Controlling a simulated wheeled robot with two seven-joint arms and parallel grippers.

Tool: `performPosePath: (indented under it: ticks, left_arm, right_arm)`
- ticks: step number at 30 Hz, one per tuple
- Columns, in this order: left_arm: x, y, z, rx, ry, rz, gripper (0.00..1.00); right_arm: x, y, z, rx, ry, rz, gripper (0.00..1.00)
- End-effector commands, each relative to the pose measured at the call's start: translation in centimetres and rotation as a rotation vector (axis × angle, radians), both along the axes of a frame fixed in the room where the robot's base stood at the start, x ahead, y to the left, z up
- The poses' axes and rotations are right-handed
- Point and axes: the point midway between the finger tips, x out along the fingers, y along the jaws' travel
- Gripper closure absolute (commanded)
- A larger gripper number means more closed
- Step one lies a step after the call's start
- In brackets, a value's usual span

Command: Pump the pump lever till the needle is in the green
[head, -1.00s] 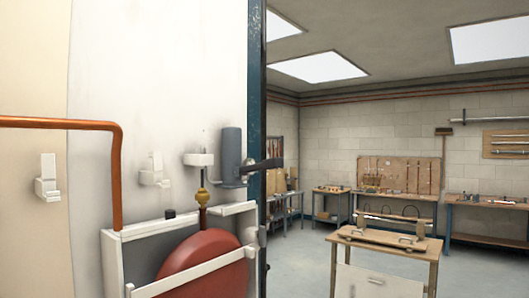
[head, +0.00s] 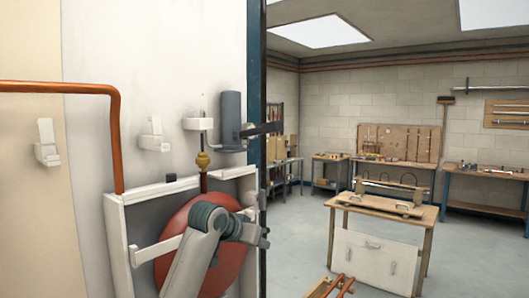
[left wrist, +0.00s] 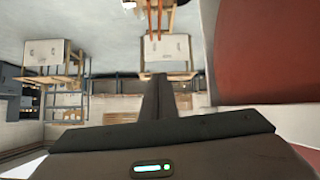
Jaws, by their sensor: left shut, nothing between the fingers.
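No pump lever, gauge needle or green zone can be clearly made out. In the head view my left gripper (head: 264,236) is shut and empty, in front of the right part of a round red vessel (head: 215,265). It points to the right, and my arm hides part of the vessel. In the left wrist view my shut left gripper (left wrist: 158,82) points into the room, with the red vessel (left wrist: 265,50) to its right. A dark bar (head: 262,130) sticks out to the right of a grey cylinder (head: 231,120) above; I cannot tell what it is. My right gripper is not in view.
A white frame (head: 117,245) surrounds the red vessel. A copper pipe (head: 116,140) runs along the wall to its left. A blue post (head: 257,80) edges the wall. A wooden workbench (head: 428,225) stands to the right, with open floor (head: 300,235) before it.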

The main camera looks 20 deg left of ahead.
Motion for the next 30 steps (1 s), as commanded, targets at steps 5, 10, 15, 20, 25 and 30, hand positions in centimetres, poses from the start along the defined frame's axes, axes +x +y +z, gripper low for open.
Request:
performPosePath:
  ticks: [5, 10, 15, 20, 25, 30]
  left_arm:
    - [1.5, 1.0, 7.6, -0.033, -0.058, -0.001, 1.0]
    - [2.0, 1.9, 14.5, -0.066, -0.109, -0.005, 1.0]
    - [1.8, 2.8, 22.1, -0.105, -0.166, -0.013, 1.0]
    - [0.8, 3.8, 29.2, -0.144, -0.219, -0.023, 1.0]
    - [-0.9, 4.7, 35.9, -0.183, -0.269, -0.034, 1.0]
    - [-2.3, 5.3, 40.2, -0.21, -0.302, -0.045, 1.0]
  right_arm:
    - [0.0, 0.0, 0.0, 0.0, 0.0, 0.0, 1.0]
    - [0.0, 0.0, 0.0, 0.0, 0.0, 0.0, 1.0]
    - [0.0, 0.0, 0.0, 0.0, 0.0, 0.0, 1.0]
    - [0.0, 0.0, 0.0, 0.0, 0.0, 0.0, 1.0]
    - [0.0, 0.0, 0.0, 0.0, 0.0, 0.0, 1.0]
    - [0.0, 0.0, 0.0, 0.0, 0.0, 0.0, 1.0]
